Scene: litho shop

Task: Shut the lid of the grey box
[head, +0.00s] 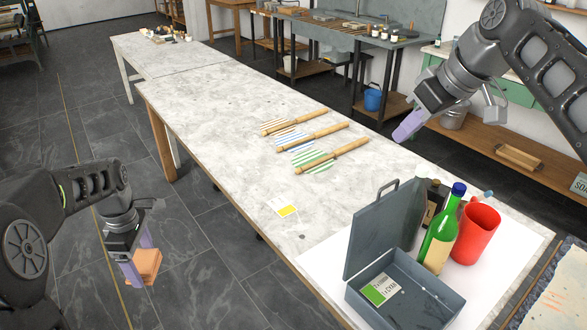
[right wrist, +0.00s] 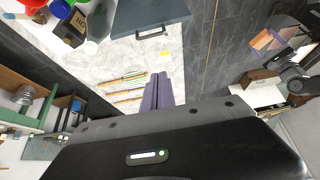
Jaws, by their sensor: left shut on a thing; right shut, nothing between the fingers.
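The grey box (head: 405,303) stands on a white sheet at the near right end of the table. Its lid (head: 385,228) is open and stands roughly upright on the box's left side, with a handle on its upper edge. A label with green on it lies inside the box. In the right wrist view the lid (right wrist: 150,14) shows at the top, its handle toward the gripper. My right gripper (head: 402,132) is shut and empty, in the air near the table's far edge, apart from the box. My left gripper (head: 142,270) is shut on a terracotta-coloured block (head: 149,262), off the table's left side.
A green bottle (head: 437,245), a dark bottle (head: 432,207) and a red cup (head: 476,233) stand close behind the box. A yellow-and-white card (head: 285,208) lies left of the lid. The table between them is bare.

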